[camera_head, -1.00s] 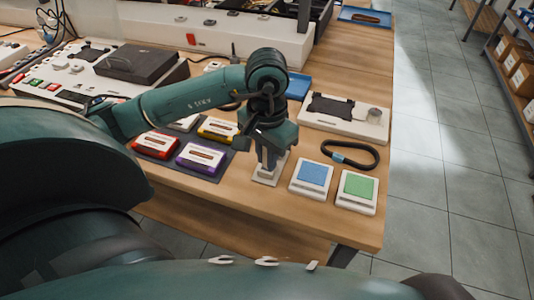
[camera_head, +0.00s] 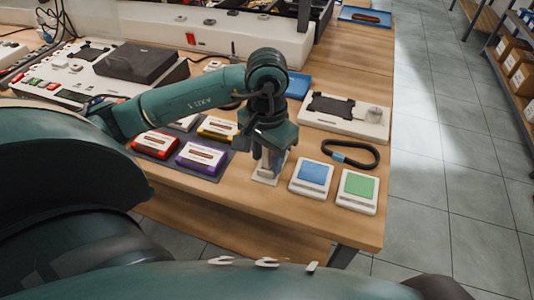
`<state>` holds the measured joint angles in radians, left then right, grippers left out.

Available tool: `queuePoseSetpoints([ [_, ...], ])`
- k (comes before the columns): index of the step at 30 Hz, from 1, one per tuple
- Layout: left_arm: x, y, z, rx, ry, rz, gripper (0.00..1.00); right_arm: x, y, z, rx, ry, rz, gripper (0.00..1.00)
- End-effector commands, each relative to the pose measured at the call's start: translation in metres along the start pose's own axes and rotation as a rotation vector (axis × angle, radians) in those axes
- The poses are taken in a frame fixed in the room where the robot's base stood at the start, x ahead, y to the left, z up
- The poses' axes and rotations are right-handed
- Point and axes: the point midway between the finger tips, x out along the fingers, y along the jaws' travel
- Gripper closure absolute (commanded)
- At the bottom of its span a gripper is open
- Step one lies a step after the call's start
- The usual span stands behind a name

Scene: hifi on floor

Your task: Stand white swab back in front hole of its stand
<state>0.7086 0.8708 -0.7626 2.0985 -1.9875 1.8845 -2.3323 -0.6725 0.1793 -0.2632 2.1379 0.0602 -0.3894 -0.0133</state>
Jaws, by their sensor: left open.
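My left gripper (camera_head: 269,164) points down near the front edge of the table, with its fingers open. It is right over a small pale stand (camera_head: 265,180), whose base shows below the fingers. The fingers hide most of the stand's upper part and its holes. I cannot make out the white swab; it may be hidden by the gripper. My right gripper is not in view.
Blue-topped (camera_head: 312,175) and green-topped (camera_head: 357,191) white boxes stand to the right. A black loop (camera_head: 350,153) lies behind them. Red (camera_head: 156,145) and purple (camera_head: 202,157) cassettes lie left on a dark mat. The table's right edge borders free floor.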

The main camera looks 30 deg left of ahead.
Motion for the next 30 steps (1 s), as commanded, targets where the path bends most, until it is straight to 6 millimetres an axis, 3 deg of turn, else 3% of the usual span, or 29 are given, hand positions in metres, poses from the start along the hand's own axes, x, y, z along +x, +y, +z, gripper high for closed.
queuePoseSetpoints([
  [5, 0.0, 0.0, 0.0, 0.0, 0.0, 0.0, 0.6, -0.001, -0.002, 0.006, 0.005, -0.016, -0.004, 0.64],
  [11, -0.002, 0.0, 0.0, 0.0, 0.002, 0.0, 0.6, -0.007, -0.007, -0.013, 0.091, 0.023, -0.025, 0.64],
  [21, -0.088, -0.001, -0.001, 0.0, 0.008, -0.002, 0.6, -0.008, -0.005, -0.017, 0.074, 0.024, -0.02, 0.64],
  [30, -0.127, 0.0, 0.0, -0.001, 0.001, -0.001, 0.6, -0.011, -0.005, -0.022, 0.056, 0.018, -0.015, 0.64],
])
